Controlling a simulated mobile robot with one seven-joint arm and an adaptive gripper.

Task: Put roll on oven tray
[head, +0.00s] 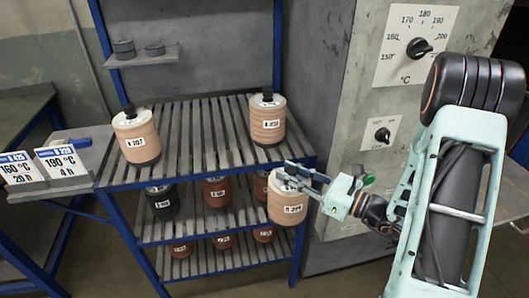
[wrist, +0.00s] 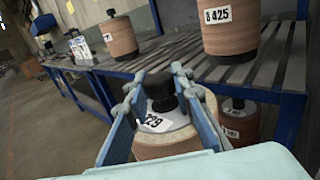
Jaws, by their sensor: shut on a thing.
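My gripper (head: 306,180) is shut on the black knob on top of a tan roll (head: 287,204). The roll hangs upright in front of the right end of the blue rack, beside its top shelf. In the wrist view the two fingers close around the knob of the held roll (wrist: 170,148), whose white label is partly covered. The slatted top shelf (head: 195,130), seemingly the oven tray, carries two tan rolls: one marked 207 (head: 136,141) at the left and one marked 425 (head: 267,124) at the back right. The roll marked 425 also shows in the wrist view (wrist: 229,30).
Lower shelves hold several darker rolls (head: 215,192). A grey oven cabinet (head: 350,130) with temperature dials stands close to my arm on the right. Sign cards (head: 62,160) stand on a side ledge at the left. The shelf's middle slats are free.

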